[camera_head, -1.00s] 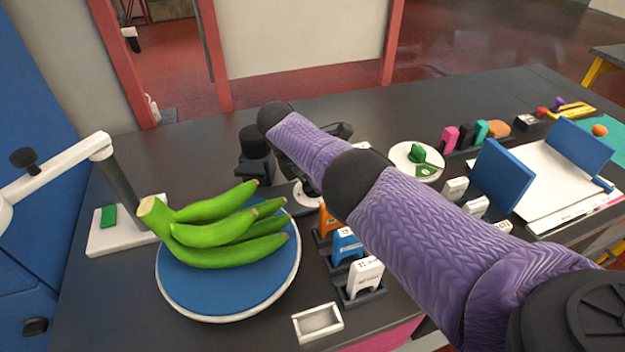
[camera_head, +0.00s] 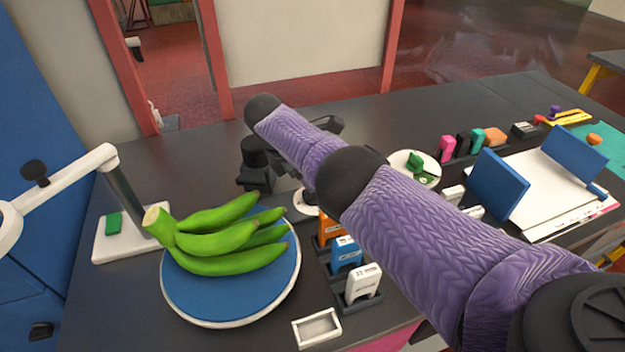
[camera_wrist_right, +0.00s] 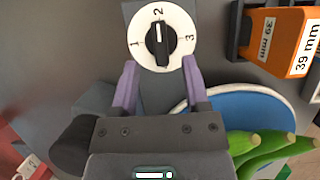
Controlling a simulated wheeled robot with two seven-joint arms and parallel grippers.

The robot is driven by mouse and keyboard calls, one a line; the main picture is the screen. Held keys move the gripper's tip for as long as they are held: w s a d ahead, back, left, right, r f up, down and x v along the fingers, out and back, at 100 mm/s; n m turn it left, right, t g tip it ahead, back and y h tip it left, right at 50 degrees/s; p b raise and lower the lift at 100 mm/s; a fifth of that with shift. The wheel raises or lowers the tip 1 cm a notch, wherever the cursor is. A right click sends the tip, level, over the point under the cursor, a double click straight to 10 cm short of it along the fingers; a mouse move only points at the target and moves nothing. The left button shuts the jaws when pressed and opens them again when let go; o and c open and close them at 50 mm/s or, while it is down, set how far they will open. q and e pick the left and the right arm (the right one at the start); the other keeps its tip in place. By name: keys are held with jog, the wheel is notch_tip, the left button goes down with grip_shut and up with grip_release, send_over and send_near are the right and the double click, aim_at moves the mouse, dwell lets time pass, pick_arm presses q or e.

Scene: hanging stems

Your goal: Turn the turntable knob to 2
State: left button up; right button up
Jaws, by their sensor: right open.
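The knob is a black bar (camera_wrist_right: 160,42) on a white dial (camera_wrist_right: 140,50) marked 1, 2 and 3. Its white line points up at the 2 in the right wrist view. My right gripper (camera_wrist_right: 160,65) is open. Its two purple fingers are spread at the near side of the dial, one left and one right, with the knob between and beyond them; I cannot tell if they touch it. In the head view my purple right arm hides most of the dial (camera_head: 305,203). The blue turntable (camera_head: 215,303) carries green bananas (camera_head: 228,243). My left gripper is out of view.
Orange, blue and white labelled blocks (camera_head: 348,255) stand in holders right of the turntable. A small white tray (camera_head: 316,328) lies in front. A white stand with an arm (camera_head: 125,240) is at left. A round white plate (camera_head: 415,168) and blue panels (camera_head: 497,183) are at right.

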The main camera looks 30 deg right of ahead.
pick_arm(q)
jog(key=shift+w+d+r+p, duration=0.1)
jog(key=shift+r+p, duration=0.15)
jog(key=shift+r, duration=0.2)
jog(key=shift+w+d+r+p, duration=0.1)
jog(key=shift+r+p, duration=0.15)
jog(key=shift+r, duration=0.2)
pick_arm(e)
jog(key=v, duration=0.5)
jog(key=shift+r, duration=0.25)
